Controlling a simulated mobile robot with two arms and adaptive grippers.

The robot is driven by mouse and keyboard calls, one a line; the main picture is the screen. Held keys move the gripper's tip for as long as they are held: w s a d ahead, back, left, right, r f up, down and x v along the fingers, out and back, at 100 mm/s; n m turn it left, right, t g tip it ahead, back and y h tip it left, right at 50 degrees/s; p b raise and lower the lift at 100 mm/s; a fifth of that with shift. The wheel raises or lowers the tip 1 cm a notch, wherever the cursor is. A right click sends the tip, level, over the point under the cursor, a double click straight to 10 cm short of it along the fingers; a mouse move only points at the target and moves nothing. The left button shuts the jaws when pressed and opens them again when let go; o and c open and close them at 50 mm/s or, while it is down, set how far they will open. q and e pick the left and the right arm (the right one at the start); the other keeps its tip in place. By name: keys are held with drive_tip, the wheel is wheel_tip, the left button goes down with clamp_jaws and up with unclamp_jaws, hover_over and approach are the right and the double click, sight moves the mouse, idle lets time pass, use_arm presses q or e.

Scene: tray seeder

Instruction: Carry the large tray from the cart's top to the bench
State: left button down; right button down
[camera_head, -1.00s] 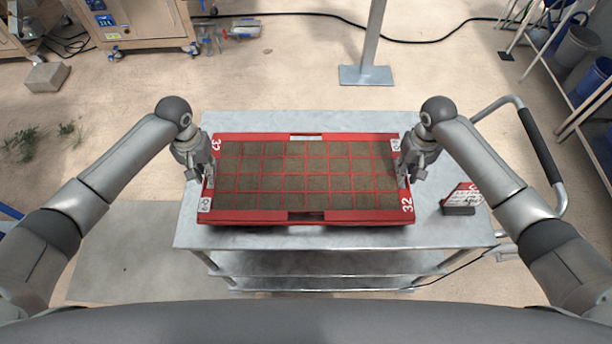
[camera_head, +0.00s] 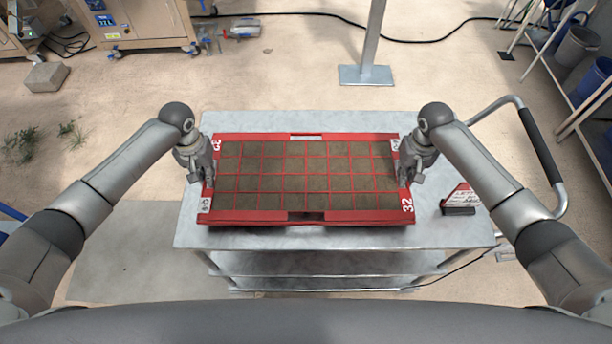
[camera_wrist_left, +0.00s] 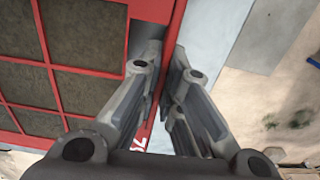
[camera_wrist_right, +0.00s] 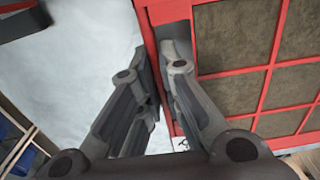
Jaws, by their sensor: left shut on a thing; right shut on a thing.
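The large red tray (camera_head: 260,216), with a grid of soil-filled cells and "32" on its corner, is on or just above the metal top of the cart (camera_head: 330,237); I cannot tell whether it touches. My left gripper (camera_head: 208,184) is shut on the tray's left rim, which also shows between the fingers in the left wrist view (camera_wrist_left: 160,130). My right gripper (camera_head: 405,182) is shut on the right rim, and the rim also shows in the right wrist view (camera_wrist_right: 150,40). The fingers hide parts of both rims. I cannot make out the bench for certain.
A small red and white sign on a dark base (camera_head: 460,204) stands on the cart, right of the tray. The cart's handle (camera_head: 540,158) is at right. A metal post (camera_head: 371,40) stands behind. Shelving with buckets (camera_head: 577,46) is at far right.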

use_arm(q)
drive_tip(key=shift+w+r, duration=0.15)
drive_tip(key=shift+r, duration=0.1)
use_arm(e)
drive_tip(key=shift+w+r, duration=0.15)
drive_tip(key=shift+r, duration=0.1)
